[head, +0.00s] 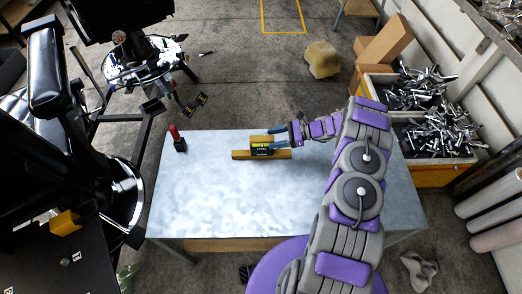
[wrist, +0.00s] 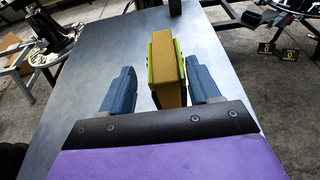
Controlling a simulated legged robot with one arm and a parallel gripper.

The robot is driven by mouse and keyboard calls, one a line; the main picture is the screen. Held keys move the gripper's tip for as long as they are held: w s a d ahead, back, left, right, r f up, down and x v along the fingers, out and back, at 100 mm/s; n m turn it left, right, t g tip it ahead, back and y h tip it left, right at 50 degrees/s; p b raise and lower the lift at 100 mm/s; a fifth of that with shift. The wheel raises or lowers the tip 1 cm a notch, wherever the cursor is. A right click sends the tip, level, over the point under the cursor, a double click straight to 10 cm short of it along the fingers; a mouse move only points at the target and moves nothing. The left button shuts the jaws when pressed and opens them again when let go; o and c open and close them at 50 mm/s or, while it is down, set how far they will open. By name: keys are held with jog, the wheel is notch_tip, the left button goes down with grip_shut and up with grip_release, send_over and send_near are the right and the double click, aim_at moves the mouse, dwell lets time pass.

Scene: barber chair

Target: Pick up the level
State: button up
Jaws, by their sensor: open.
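The level (head: 262,149) is a yellow-brown piece with a black and bright-green labelled middle. It rests on the grey metal table (head: 205,205), near its far edge. In the wrist view the level (wrist: 168,70) shows end-on as a tan block with green and black sides. My gripper (head: 276,138) reaches it from the right with blue fingers apart. In the wrist view my gripper (wrist: 163,78) has one finger on each side of the level's near end, with visible gaps. The fingers' contact with the level cannot be seen.
A small black object with a red top (head: 175,133) stands at the table's far left corner. Black barber-chair parts (head: 45,75) are on the left. A wooden crate of metal pieces (head: 440,135) is on the right. The table's left and front areas are clear.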

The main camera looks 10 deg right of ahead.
aim_at(262, 140)
jog(key=shift+w+a+f, duration=0.2)
jog(key=shift+a+f, duration=0.2)
jog(key=shift+a, duration=0.1)
jog(key=b+x, duration=0.1)
jog(key=x, duration=0.2)
jog(key=shift+w+a+f, duration=0.2)
jog(key=shift+w+f, duration=0.05)
jog(key=shift+w+a, duration=0.1)
jog(key=shift+a, duration=0.5)
jog(key=shift+d, duration=0.25)
jog(key=c, duration=0.5)
jog(key=shift+a+f, duration=0.1)
grip_shut()
